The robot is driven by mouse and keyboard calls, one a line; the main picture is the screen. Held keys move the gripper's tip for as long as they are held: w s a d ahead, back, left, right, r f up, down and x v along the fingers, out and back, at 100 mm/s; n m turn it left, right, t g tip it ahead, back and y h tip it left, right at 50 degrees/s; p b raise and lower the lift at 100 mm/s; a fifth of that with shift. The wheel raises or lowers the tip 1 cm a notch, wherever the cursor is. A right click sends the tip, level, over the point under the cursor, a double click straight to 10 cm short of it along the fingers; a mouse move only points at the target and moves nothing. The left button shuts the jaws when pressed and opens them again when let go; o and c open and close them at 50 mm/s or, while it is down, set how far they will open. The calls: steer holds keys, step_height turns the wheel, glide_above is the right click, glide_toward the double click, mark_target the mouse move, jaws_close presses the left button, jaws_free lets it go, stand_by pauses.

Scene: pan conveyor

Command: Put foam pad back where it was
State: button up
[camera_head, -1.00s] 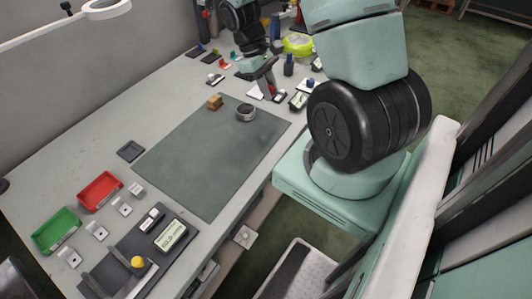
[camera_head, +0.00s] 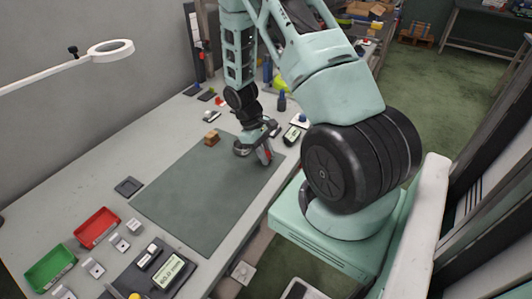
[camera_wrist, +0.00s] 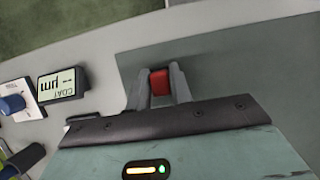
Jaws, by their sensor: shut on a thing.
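My gripper (camera_head: 265,157) is low over the far right part of the grey-green mat (camera_head: 207,200). In the wrist view its two fingers (camera_wrist: 160,82) are shut on a small red piece (camera_wrist: 159,84), which I take to be the foam pad. Only a short part of it shows between the fingers. In the head view it is a small red patch at the fingers. I cannot tell whether it touches the mat. A dark square tray (camera_head: 128,187) lies flat on the table left of the mat.
A metal ring (camera_head: 240,150) is close beside my gripper, and a brown block (camera_head: 212,138) is further left. Red (camera_head: 96,227) and green (camera_head: 49,268) bins stand at the near left. A display device (camera_wrist: 60,84) lies beside the mat. The mat's middle is clear.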

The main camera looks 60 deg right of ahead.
steer(key=shift+f, duration=0.2)
steer(key=o, duration=0.9)
steer(key=shift+r, duration=0.15)
